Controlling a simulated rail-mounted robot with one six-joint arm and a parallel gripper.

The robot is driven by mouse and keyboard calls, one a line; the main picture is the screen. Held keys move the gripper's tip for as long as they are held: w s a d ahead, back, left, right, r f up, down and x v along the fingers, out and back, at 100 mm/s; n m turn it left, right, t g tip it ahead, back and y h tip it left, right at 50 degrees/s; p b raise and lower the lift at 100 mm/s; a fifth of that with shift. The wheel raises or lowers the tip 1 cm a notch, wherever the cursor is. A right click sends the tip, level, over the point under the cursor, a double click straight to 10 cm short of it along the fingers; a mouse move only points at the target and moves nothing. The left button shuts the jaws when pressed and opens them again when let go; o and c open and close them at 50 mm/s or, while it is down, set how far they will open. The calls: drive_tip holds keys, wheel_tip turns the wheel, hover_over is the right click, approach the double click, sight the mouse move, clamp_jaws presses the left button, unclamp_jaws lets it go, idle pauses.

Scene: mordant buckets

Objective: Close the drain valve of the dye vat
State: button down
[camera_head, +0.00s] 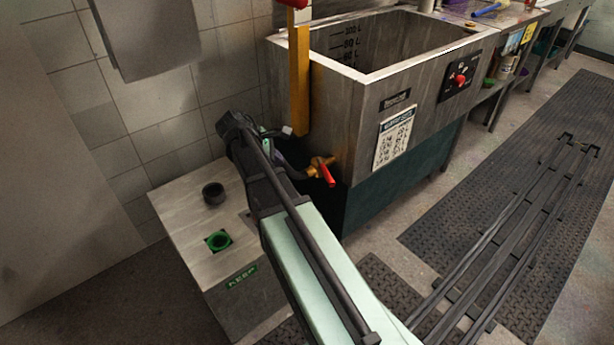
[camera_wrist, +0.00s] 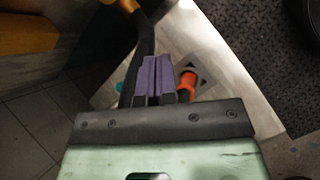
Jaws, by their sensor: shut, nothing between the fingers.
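The dye vat (camera_head: 330,125) is a steel tank with volume marks inside. Its drain valve (camera_head: 316,168) is a brass fitting low on the near face, with a red lever (camera_head: 327,176) slanting down and to the right. A brass part (camera_wrist: 127,5) shows at the top edge of the wrist view, with a black hose (camera_wrist: 146,35) running from it. My gripper (camera_head: 279,158) is left of the valve, apart from the lever and partly hidden by my arm. In the wrist view its purple fingers (camera_wrist: 154,76) are shut and empty. The lever is not clearly visible there.
A steel box (camera_head: 185,235) labelled KEEP stands front left, with a green socket (camera_head: 218,240) and a black ring (camera_head: 213,193). An orange collar (camera_wrist: 187,81) shows beside the fingers. Floor mats (camera_head: 500,200) lie right.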

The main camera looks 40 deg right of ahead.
drive_tip(key=s+d+n, duration=0.2)
drive_tip(key=n, duration=0.1)
drive_tip(key=b, duration=0.8)
hover_over(303, 175)
drive_tip(key=s+a, duration=0.3)
drive_tip(key=s, duration=0.1)
wheel_tip(303, 175, down, 8)
drive_tip(key=shift+h, duration=0.3)
drive_tip(key=d, duration=0.1)
drive_tip(key=s+d, duration=0.2)
drive_tip(key=d, duration=0.1)
